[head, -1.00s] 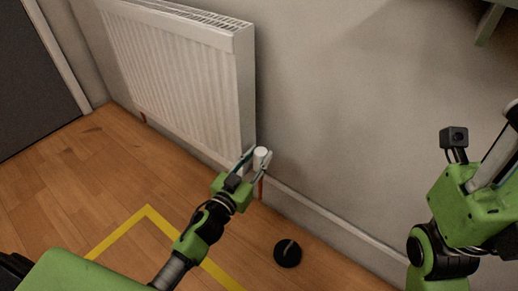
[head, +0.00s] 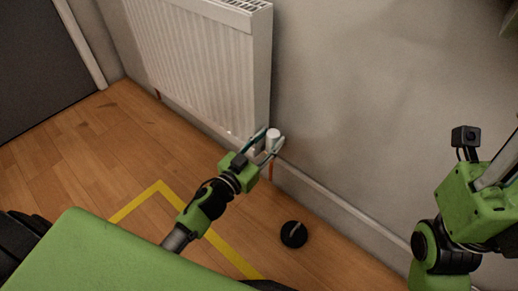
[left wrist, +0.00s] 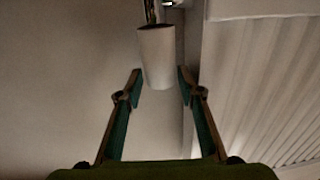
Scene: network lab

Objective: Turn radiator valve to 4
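The white radiator valve (head: 273,136) is a small cylinder at the lower right corner of the white radiator (head: 200,65). In the left wrist view the valve knob (left wrist: 156,57) hangs from a shiny metal fitting (left wrist: 153,12). My left gripper (head: 271,143) is at the valve, its fingers on either side of the knob. In the left wrist view the left gripper (left wrist: 160,82) is open, with gaps between the knob and both fingertips. No scale numbers are readable on the knob. My right arm shows at the right edge; its fingers are not visible.
A black round doorstop-like object (head: 294,234) lies on the wooden floor. Yellow tape (head: 160,186) marks a corner on the floor. A skirting board (head: 335,212) runs along the wall. A dark door (head: 40,60) is at the upper left. A reddish pipe (head: 271,171) runs below the valve.

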